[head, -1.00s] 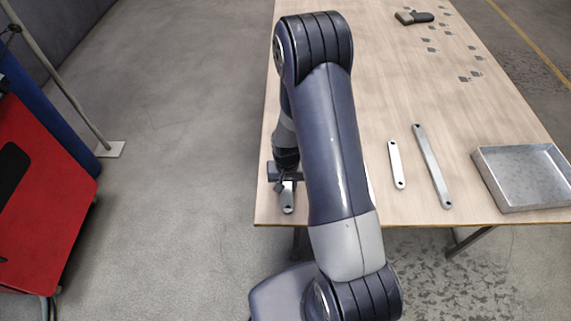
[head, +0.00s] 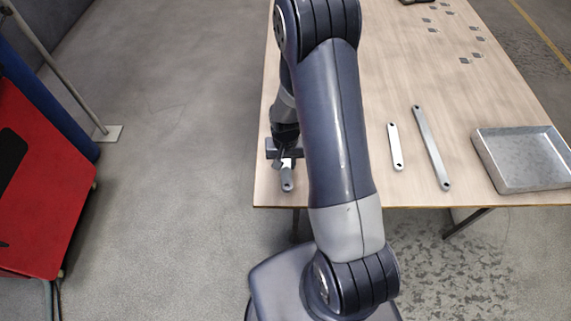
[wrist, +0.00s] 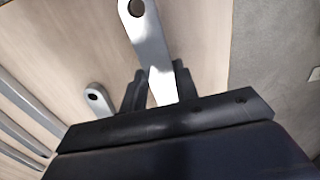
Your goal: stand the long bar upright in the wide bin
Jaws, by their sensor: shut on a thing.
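My gripper (head: 286,163) is at the left front of the table, shut on a flat grey metal bar (head: 287,182) with a hole in its end. In the wrist view this bar (wrist: 148,40) runs out between the two fingers; its other end is hidden, so I cannot tell its full length. I cannot tell whether it touches the table. Another long, thin bar (head: 432,150) with a hole at each end lies flat right of my arm. The wide bin (head: 488,162), a shallow metal tray, stands at the right front and looks empty.
A shorter bar (head: 395,147) lies between my arm and the long one. In the wrist view, another holed bar end (wrist: 97,100) lies beside the held bar. Several small plates (head: 465,60) lie farther back on the table (head: 400,80). A red cabinet (head: 45,190) stands left.

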